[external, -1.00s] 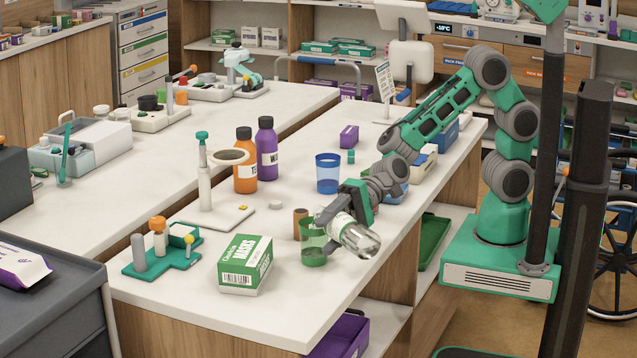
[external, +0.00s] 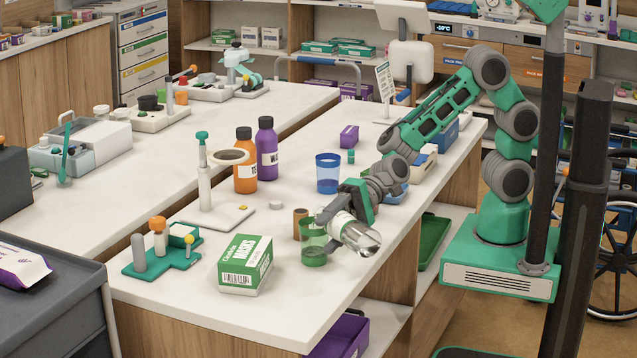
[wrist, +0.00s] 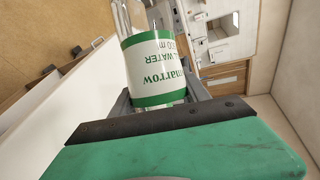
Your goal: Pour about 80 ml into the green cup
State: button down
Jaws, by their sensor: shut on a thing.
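The green cup (external: 313,246) is a translucent cup standing upright near the front of the white counter. Some liquid seems to show low in it. My gripper (external: 350,207) is shut on a clear bottle (external: 362,238) with a white and green label. The bottle is tilted, its base to the lower right and its mouth end at the cup's rim. The bottle's label also shows in the wrist view (wrist: 157,68), between my fingers. I cannot see a stream, and the mouth is hard to make out.
A masks box (external: 245,265) stands left of the cup. A small brown cylinder (external: 300,224) is just behind it. A blue cup (external: 328,173), an orange bottle (external: 245,165) and a purple bottle (external: 267,150) stand farther back. The counter's front edge is close by.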

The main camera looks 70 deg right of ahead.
jog(key=shift+r, duration=0.1)
jog(key=shift+s+f+n+t+h, duration=0.1)
jog(key=shift+f+n+t+h, duration=0.3)
jog(key=shift+f+n, duration=0.5)
jog(key=shift+s+f+n+t+h, duration=0.1)
jog(key=shift+f+n+t+h, duration=0.1)
jog(key=shift+f+n+h, duration=0.65)
jog(key=shift+f, duration=0.25)
dwell(0.4)
